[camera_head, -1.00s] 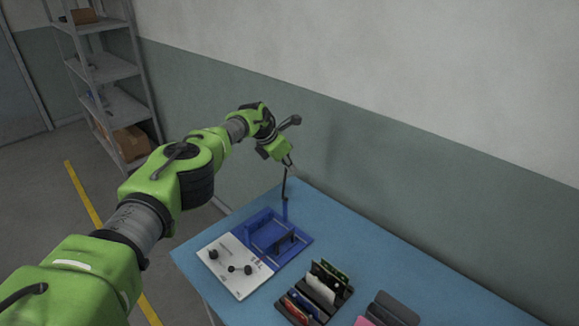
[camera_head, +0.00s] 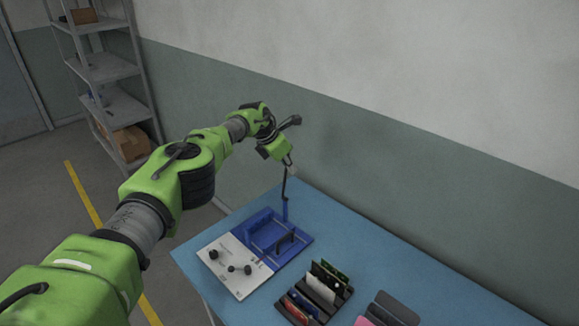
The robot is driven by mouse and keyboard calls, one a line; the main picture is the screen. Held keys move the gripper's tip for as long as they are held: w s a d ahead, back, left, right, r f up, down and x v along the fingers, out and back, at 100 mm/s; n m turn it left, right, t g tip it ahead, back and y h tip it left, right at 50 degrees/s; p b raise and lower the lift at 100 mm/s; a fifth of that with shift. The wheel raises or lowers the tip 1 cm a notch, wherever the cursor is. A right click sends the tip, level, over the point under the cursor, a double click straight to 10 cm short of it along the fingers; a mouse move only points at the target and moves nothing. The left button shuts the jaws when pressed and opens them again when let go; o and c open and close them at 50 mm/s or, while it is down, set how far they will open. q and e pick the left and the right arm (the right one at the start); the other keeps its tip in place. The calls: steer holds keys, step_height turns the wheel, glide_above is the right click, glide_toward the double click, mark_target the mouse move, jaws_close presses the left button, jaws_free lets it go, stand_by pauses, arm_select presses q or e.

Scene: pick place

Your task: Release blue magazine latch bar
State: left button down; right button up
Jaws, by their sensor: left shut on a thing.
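A blue magazine frame (camera_head: 262,226) sits on the table, joined to a white plate with black knobs. A blue upright piece, which looks like the latch bar (camera_head: 285,209), stands at its far corner. My left gripper (camera_head: 285,194) reaches down from above to the top of this blue bar and is shut on it. The fingertips are small in the view, so the exact contact is hard to see. My right gripper is not in view.
The white plate (camera_head: 243,286) lies at the table's left edge. A dark rack (camera_head: 296,314) with several upright cards stands in front, with a grey and pink item (camera_head: 398,309) to its right. The blue table (camera_head: 420,275) is clear towards the wall. A shelf (camera_head: 108,68) stands at the back left.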

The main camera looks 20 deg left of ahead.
arm_select(q)
steer(key=shift+s+a+f, duration=0.1)
steer(key=shift+s+f, duration=0.1)
steer(key=shift+f, duration=0.15)
steer(key=c, duration=2.2)
jaws_free()
steer(key=shift+c, duration=0.2)
steer(key=shift+w+a, duration=0.1)
steer(key=shift+w, duration=0.1)
steer(key=shift+r, duration=0.25)
steer(key=v, duration=1.1)
steer(key=shift+s+a+r, duration=0.1)
steer(key=shift+s+r, duration=0.1)
steer(key=shift+s, duration=0.05)
